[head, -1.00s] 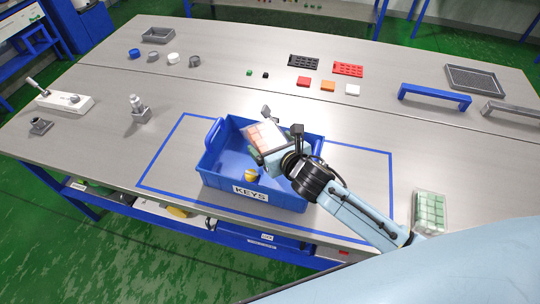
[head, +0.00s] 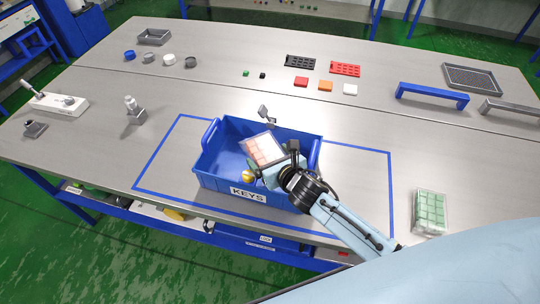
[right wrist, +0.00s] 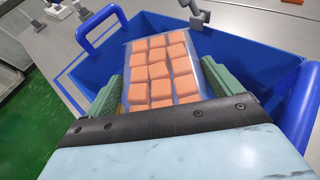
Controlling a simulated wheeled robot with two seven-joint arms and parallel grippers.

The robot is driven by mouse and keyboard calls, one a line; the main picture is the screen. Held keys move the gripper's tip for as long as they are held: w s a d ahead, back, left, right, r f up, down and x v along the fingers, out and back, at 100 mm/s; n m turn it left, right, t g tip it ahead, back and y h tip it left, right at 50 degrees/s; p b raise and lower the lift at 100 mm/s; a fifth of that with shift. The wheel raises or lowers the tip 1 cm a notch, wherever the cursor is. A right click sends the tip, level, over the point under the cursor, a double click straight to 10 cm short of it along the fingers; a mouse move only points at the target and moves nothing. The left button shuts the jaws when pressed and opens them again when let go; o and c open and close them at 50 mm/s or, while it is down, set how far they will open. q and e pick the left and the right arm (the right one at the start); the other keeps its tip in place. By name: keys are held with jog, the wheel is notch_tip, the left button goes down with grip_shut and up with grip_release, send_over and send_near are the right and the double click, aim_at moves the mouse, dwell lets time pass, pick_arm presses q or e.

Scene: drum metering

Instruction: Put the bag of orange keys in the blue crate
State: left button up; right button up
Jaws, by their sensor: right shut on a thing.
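The bag of orange keys (head: 262,148) is a clear pouch with rows of orange blocks; it also shows close up in the right wrist view (right wrist: 158,68). My right gripper (head: 273,168) is shut on the near end of the bag, one finger on each side. The bag is tilted, over the opening of the blue crate (head: 219,182), which carries a KEYS label. I cannot tell whether it touches the crate floor. The crate also shows around the bag in the right wrist view (right wrist: 262,57). My left gripper is not in view.
A yellow object (head: 247,177) is at the crate's near side, partly hidden. A bag of green keys (head: 430,210) lies at right. A grey clamp-like part (head: 267,115) stands by the crate's far edge.

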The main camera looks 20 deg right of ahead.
jog(key=shift+f, duration=0.15)
jog(key=o, duration=0.8)
jog(key=shift+r, duration=0.35)
jog(key=p+v, duration=0.1)
jog(key=v, duration=1.1)
jog(key=shift+r, duration=0.15)
